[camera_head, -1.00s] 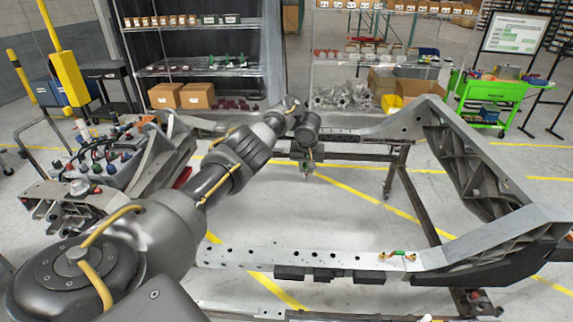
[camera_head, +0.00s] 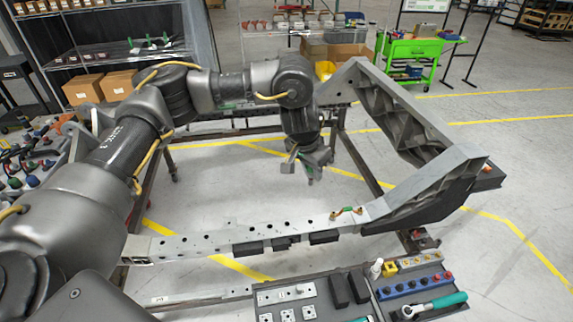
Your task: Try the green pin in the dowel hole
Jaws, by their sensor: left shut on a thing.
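My left gripper (camera_head: 304,170) hangs over the open space inside the chassis frame, beyond the near rail (camera_head: 245,236). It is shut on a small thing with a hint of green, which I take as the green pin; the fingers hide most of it. The near rail has a row of dark holes along its top; I cannot tell which is the dowel hole. A small green piece with copper-coloured ends (camera_head: 347,210) sits on the rail towards its right end. My right gripper is not in view.
A tool tray (camera_head: 373,297) stands at the front right with sockets, blocks and a teal-handled ratchet (camera_head: 434,306). The chassis side member (camera_head: 405,130) rises at the right. Shelves (camera_head: 105,50) and a green cart (camera_head: 415,60) stand behind. Floor at far right is clear.

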